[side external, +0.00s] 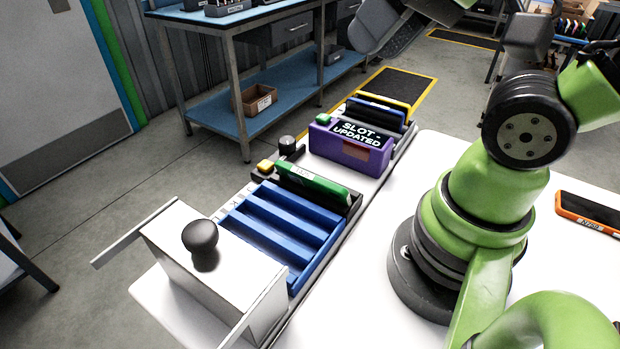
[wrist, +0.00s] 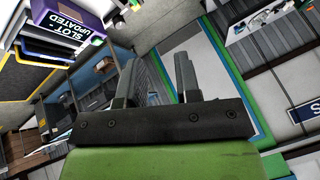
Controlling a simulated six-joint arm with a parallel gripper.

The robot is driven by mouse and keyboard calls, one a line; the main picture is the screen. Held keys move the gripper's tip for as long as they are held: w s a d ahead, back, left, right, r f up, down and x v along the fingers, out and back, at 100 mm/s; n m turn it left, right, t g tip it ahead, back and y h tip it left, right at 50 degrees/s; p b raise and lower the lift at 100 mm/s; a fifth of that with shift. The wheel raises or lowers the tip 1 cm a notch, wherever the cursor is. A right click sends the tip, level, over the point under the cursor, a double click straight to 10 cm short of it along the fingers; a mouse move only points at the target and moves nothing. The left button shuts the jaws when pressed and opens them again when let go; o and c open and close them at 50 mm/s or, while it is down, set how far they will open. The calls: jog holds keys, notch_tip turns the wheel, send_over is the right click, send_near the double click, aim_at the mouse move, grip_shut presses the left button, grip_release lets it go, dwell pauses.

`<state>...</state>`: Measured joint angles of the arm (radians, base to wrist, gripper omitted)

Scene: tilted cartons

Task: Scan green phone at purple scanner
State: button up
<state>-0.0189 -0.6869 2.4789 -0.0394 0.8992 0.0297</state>
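The green phone (side external: 313,184) leans upright on its long edge at the far end of the blue slotted rack (side external: 268,238); its lower part is hidden. The purple scanner (side external: 350,149) stands beyond it, with a sign reading "SLOT UPDATED". The scanner also shows at the upper left of the wrist view (wrist: 48,43). My gripper (wrist: 155,65) is open, with its two grey fingers apart and nothing between them. In the side view, grey parts that look like my gripper (side external: 385,25) are at the top edge, above and away from the phone and scanner.
An orange phone (side external: 590,211) lies on the white table at the right. Yellow and blue upright items (side external: 378,112) stand behind the scanner. A white box with a black knob (side external: 200,236) is in front of the rack. A yellow button (side external: 265,166) and a dark knob (side external: 287,143) are beside the phone.

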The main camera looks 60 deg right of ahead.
jog(key=w+f+n+g+h, duration=0.25)
jog(key=w+f+g, duration=0.25)
jog(key=w+f, duration=0.25)
jog(key=n+g+h, duration=0.2)
jog(key=h, duration=0.2)
send_near(308, 175)
jog(key=shift+m, duration=0.25)
jog(key=x, duration=1)
jog(key=shift+c, duration=0.5)
grip_shut()
jog(key=v, duration=0.8)
jog(key=shift+r, duration=0.1)
